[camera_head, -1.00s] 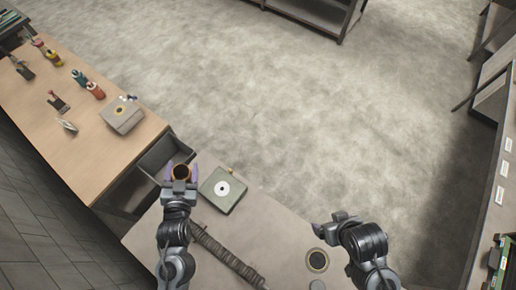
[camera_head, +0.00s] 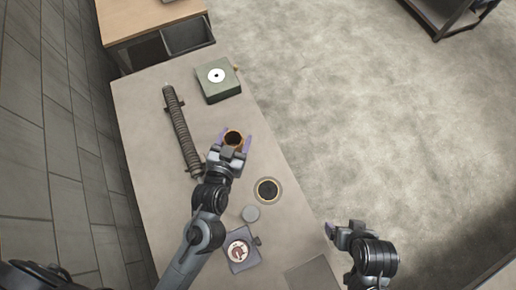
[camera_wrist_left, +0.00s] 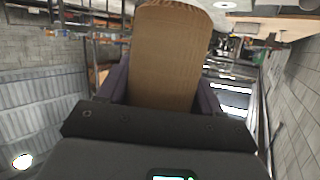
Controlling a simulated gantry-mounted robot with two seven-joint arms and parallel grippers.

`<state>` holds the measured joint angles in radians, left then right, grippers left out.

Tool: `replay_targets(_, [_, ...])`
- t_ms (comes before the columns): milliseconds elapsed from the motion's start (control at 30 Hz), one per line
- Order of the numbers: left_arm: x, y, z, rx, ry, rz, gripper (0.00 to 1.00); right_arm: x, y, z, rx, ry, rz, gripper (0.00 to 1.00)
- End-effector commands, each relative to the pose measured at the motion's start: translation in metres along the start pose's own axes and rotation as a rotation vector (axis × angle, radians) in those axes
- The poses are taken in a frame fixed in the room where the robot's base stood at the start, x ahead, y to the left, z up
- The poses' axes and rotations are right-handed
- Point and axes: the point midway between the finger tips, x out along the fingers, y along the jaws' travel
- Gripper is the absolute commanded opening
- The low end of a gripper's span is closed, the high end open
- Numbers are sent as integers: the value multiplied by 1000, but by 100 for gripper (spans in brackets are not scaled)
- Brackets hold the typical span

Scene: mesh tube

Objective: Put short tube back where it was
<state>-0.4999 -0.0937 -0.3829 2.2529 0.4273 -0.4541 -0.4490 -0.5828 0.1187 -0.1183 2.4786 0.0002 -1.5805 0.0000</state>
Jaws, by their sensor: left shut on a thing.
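My left gripper (camera_head: 235,143) is shut on a short brown tube (camera_head: 233,136), with its purple fingers on either side. In the head view I look down into the tube's dark open top. In the left wrist view the tube (camera_wrist_left: 168,58) stands up between the fingers, ribbed and tan. It is over the grey table (camera_head: 145,85); I cannot tell its height.
A long ribbed tube (camera_head: 181,130) lies left of my left gripper. A green box with a white disc (camera_head: 219,84) sits beyond it. A wooden desk (camera_head: 125,20) adjoins the far end.

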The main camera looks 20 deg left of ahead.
Motion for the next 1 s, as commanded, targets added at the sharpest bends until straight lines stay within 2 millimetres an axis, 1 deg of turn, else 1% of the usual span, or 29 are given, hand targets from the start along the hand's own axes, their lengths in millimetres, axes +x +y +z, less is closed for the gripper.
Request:
replay_targets(33, [5,4,18,-8,0,6,33,19,0,6,-1,0,1,89])
replay_targets(100, [8,8,28,-20,-4,15,33,29,0,9,-3,0,2,89])
replay_targets(200, [10,11,39,-36,-10,25,33,40,-1,12,-4,1,2,89])
replay_targets(300, [12,12,47,-52,-14,29,33,46,-2,13,-5,4,0,89])
replay_targets(367, [14,12,50,-60,-16,32,33,48,-3,13,-4,7,-2,89])
replay_targets(467, [23,12,54,-73,-19,37,33,52,-4,13,-2,8,-3,89])
replay_targets(567, [39,11,57,-82,-22,39,33,54,-3,14,-1,8,-3,89])
replay_targets(800, [95,9,69,-82,-22,39,33,65,-3,19,0,7,-2,89])
replay_targets(900, [115,9,74,-83,-22,40,33,69,-3,20,0,6,-2,89])
replay_targets(1000, [131,8,77,-82,-23,40,33,71,-3,21,-1,5,-1,89])
